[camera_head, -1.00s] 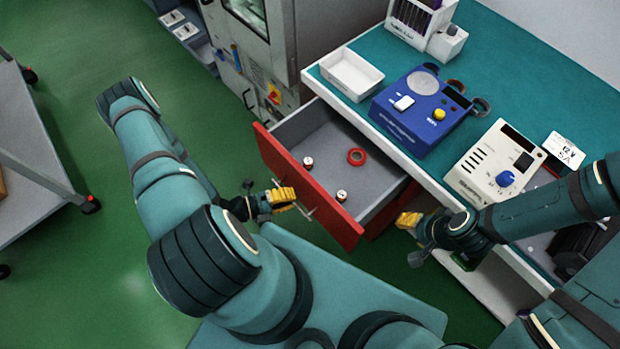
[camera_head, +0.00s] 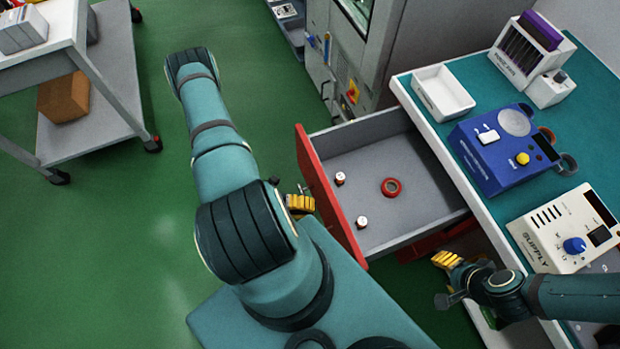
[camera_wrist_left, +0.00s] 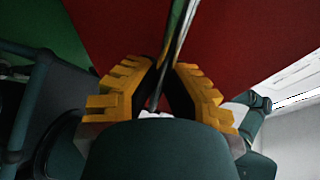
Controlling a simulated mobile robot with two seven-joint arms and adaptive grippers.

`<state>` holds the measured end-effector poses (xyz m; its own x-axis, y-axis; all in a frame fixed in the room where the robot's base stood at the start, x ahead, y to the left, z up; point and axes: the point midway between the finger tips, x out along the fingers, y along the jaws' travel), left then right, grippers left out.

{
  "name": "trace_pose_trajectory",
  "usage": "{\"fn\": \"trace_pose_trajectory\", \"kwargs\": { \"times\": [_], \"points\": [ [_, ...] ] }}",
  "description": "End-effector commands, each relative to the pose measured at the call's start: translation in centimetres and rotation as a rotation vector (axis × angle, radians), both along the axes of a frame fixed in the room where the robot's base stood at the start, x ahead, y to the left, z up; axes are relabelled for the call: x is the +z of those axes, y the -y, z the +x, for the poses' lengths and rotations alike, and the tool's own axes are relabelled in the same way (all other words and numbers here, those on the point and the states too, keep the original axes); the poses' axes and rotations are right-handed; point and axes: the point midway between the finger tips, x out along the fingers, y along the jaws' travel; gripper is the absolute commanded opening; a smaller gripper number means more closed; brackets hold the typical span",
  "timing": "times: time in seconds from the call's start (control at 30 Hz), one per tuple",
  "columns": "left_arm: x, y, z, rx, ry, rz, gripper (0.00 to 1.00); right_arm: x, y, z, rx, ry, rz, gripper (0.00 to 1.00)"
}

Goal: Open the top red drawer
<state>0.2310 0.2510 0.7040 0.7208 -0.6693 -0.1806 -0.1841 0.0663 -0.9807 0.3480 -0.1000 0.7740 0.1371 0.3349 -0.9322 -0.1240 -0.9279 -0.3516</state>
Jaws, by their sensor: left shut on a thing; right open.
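The top red drawer (camera_head: 328,193) is pulled well out from under the teal-topped bench in the head view. Its grey inside holds a red ring (camera_head: 391,187) and two small white-topped items, one farther back (camera_head: 340,178) and one nearer (camera_head: 362,222). My left gripper (camera_head: 301,203) is at the outer side of the red front. In the left wrist view its yellow fingers (camera_wrist_left: 160,90) are closed around the thin metal drawer handle (camera_wrist_left: 178,50), before the red front (camera_wrist_left: 235,40). My right gripper (camera_head: 446,262) is open and empty beside the bench's front edge.
On the bench (camera_head: 447,88) stand a white tray (camera_head: 443,92), a blue device (camera_head: 500,150), a cream power supply (camera_head: 565,228) and a rack with purple tops (camera_head: 530,48). A grey cart (camera_head: 105,110) stands at left.

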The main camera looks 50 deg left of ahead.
Motion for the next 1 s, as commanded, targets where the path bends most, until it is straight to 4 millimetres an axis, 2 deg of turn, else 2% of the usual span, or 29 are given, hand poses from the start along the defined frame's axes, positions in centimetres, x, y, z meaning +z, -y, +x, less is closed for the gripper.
{"fn": "trace_pose_trajectory", "kwargs": {
  "times": [0.07,0.1,0.13,0.17,0.57,0.67,1.0],
  "points": [
    [0.0,0.1,0.0,-0.002,-0.002,-0.001,0.0,0.0,0.0,0.0,0.0,0.0,0.0,0.47],
    [0.0,0.1,0.0,-0.002,-0.002,0.0,0.24,0.0,0.0,0.0,0.0,0.0,0.0,0.47],
    [0.0,0.1,0.0,-0.001,-0.001,0.0,0.35,0.0,0.0,0.0,0.0,0.0,0.0,0.47],
    [0.0,0.1,0.0,-0.001,-0.001,0.0,0.41,0.0,0.0,0.0,0.0,0.0,0.0,0.47],
    [0.0,-0.4,-0.4,0.001,-0.001,0.002,0.41,0.0,0.0,0.0,0.0,0.0,0.0,0.47],
    [0.2,-1.4,-1.3,0.002,-0.001,0.005,0.41,0.0,0.0,0.0,0.0,0.0,0.0,0.47],
    [1.5,-5.8,-6.2,0.002,-0.002,0.004,0.41,0.0,0.0,0.0,0.0,0.0,0.0,0.47]
  ]
}}
